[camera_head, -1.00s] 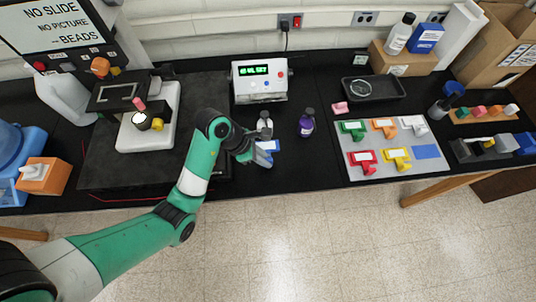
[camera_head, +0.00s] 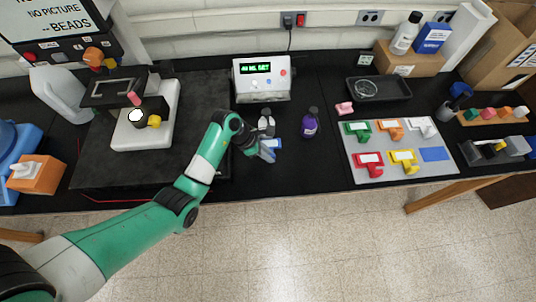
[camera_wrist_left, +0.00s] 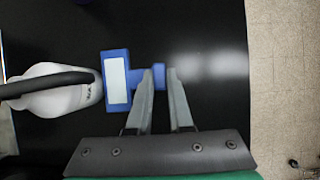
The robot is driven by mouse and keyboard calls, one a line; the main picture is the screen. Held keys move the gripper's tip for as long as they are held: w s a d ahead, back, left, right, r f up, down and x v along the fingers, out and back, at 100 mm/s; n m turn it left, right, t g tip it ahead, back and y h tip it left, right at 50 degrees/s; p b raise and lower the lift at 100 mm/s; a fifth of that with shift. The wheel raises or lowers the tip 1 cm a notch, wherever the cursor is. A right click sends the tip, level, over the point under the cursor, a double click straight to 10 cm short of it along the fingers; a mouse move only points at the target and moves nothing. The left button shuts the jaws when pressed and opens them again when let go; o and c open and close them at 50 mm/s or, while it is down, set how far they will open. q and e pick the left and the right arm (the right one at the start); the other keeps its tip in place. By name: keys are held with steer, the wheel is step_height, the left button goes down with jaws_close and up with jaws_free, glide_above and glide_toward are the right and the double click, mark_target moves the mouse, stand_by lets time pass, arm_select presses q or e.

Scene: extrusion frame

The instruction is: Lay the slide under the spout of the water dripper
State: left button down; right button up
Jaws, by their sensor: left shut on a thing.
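The slide is a blue piece with a white label, in front of the small white bottle-shaped thing in the head view (camera_head: 272,144). It also shows in the left wrist view (camera_wrist_left: 117,82). My left gripper (camera_wrist_left: 160,78) is shut on the slide's narrow blue tab. The white thing (camera_head: 266,122) shows beside the slide's label end in the left wrist view (camera_wrist_left: 60,92), with a black curved tube over it; I cannot tell if they touch. A white box with a green display (camera_head: 262,78) stands behind. I cannot tell whether the slide rests on the bench. My right gripper is out of view.
A purple bottle (camera_head: 310,123) stands right of the slide. A grey mat (camera_head: 390,178) with several coloured holders lies further right. A white microscope-like device (camera_head: 150,125) stands left on a dark slab. The bench's front edge is close to the gripper.

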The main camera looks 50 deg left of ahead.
arm_select(q)
steer(key=shift+f, duration=0.1)
steer(key=c, duration=0.8)
jaws_free()
steer(key=p+v, duration=0.3)
steer(key=v, duration=0.9)
steer(key=shift+r, duration=0.2)
steer(key=shift+w+d, duration=0.1)
